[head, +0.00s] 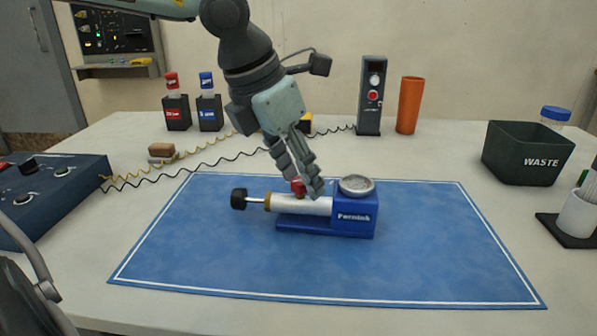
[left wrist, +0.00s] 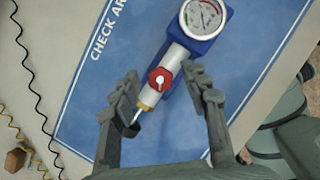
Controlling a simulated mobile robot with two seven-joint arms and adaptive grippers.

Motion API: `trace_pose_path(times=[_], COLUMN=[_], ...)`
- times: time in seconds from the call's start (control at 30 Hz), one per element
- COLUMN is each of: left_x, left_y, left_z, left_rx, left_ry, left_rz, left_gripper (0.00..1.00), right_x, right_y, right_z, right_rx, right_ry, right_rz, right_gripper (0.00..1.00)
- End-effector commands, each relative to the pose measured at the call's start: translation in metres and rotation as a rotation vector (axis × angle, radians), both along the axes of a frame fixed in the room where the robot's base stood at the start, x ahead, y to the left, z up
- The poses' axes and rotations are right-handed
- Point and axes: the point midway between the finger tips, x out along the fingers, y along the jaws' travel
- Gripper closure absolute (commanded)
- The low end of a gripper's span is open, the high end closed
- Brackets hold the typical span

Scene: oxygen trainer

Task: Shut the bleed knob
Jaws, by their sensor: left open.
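The blue hand pump (head: 355,215), with a silver barrel and black plunger handle, lies on the blue mat (head: 210,262). Its red bleed knob (head: 298,186) sits on top of the barrel, partly hidden by my fingers in the head view. In the left wrist view the red knob (left wrist: 160,79) shows fully, with a white pointer mark. My left gripper (head: 306,188) is open and points down over the barrel. In the left wrist view its fingers (left wrist: 162,75) are spread on both sides of the knob, with visible gaps. My right gripper is not in view.
A round gauge (head: 356,185) sits on the pump's right end, close to my fingers. A blue control box (head: 50,190) stands left, and coiled wires cross behind the mat. A black waste bin (head: 528,153) stands right. The mat's front is clear.

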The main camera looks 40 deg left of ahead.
Motion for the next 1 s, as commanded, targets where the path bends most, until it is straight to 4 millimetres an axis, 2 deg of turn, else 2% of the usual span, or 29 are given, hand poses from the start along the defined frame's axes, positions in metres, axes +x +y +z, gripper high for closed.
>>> trace_pose_path(times=[0.13,0.5,0.77,1.0], left_x=[-0.0001,-0.0001,0.0,0.0005], left_y=[0.0,0.0,0.0,0.0002], left_z=[0.0002,0.0003,0.0004,0.0005], left_rx=[0.0,0.0,-0.001,-0.003], left_ry=[0.0,0.0,-0.001,-0.001], left_rz=[0.0,0.0,-0.016,-0.118], left_gripper=[0.54,1.0,1.0,1.0], right_x=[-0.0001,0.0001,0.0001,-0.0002], right_y=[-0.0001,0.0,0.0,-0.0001], right_z=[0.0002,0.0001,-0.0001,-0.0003], right_rx=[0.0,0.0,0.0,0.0], right_ry=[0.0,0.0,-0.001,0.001], right_rz=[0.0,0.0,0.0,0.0], right_gripper=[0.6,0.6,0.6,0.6])
